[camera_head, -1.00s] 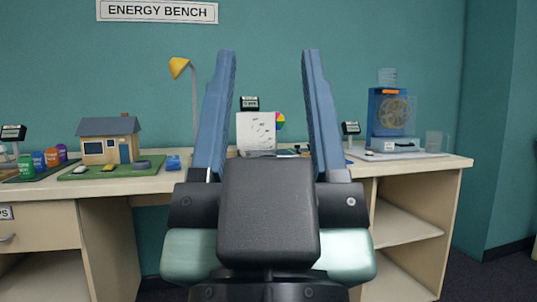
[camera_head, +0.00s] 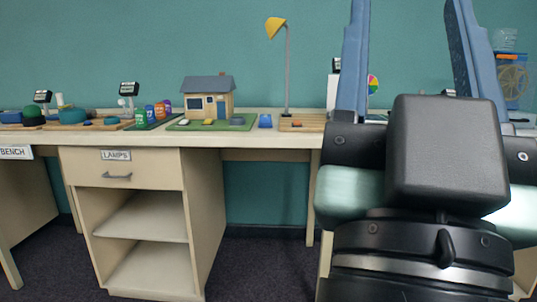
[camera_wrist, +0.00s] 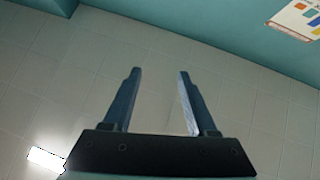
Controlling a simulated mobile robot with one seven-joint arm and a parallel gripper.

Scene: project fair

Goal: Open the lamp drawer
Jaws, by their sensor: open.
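The lamp drawer (camera_head: 145,174) is a cream drawer front under the bench top, left of centre in the head view. It carries a "LAMPS" label (camera_head: 116,155) and a grey bar handle (camera_head: 117,176). The drawer front looks flush with its cabinet, shut. My gripper (camera_head: 412,15) stands upright at the right of the head view, well away from the drawer. Its two blue fingers are spread and empty. In the wrist view my gripper (camera_wrist: 157,72) points toward the ceiling and upper wall, with nothing between the fingers.
Open shelves (camera_head: 145,218) sit below the drawer. Dark carpet (camera_head: 255,270) is clear in front of the cabinet. A poster (camera_wrist: 298,18) hangs on the wall.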

